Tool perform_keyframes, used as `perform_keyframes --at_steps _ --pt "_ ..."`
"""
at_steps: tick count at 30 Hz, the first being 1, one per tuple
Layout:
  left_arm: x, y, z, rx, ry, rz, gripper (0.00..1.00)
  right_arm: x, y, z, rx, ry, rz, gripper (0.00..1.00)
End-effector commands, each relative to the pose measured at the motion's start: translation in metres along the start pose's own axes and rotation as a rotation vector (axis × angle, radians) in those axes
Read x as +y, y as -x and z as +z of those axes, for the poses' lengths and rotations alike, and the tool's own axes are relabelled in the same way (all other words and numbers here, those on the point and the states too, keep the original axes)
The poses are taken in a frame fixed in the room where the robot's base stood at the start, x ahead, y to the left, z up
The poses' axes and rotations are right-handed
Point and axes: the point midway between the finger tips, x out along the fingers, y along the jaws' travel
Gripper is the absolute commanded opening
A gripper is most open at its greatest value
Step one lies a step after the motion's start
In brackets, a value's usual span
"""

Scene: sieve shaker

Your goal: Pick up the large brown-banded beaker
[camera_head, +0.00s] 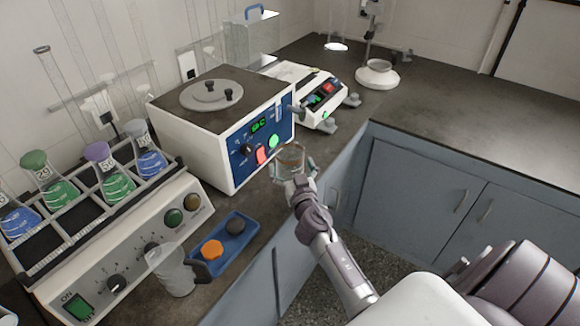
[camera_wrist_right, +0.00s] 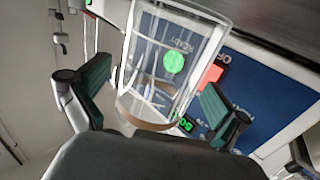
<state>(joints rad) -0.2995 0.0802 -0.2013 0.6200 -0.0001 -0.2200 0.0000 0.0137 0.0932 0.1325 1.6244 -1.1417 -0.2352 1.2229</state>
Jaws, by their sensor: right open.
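The large beaker (camera_wrist_right: 172,62) is clear glass with a brown band (camera_wrist_right: 140,112) at one end. In the right wrist view it sits between the two fingers of my right gripper (camera_wrist_right: 156,82), which are spread, with gaps visible beside the glass. In the head view the beaker (camera_head: 290,154) shows at the tip of my right gripper (camera_head: 291,175), in front of the blue control panel at the counter's front edge. Whether any finger touches the glass is unclear. My left gripper is not in view.
A white machine (camera_head: 190,135) with a blue panel stands directly behind the beaker. A smaller clear beaker (camera_head: 172,272) and a blue tray (camera_head: 232,252) with orange and dark pieces stand at the lower left, beside a shaker holding colored flasks (camera_head: 105,168). The right counter (camera_head: 470,110) is mostly clear.

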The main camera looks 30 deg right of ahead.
Motion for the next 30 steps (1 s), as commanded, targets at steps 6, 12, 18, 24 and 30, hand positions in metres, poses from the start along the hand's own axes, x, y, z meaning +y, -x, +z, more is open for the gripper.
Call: perform_keyframes --at_steps 6,12,18,24,30 --pt "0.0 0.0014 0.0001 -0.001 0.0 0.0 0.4 -0.0001 -0.015 -0.0001 0.0 -0.001 0.0 1.0" --pt "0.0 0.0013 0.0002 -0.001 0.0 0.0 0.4 -0.0001 -0.0146 -0.0001 0.0 -0.001 0.0 0.95" --pt "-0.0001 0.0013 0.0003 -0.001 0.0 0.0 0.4 -0.0001 -0.0144 -0.0001 0.0 -0.001 0.0 0.62" --pt "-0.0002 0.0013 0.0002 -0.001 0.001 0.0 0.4 -0.0001 -0.0145 -0.0006 0.001 -0.001 0.0 0.39" --pt "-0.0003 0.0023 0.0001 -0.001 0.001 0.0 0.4 -0.0001 -0.0145 -0.0023 0.001 -0.001 0.0 0.39"
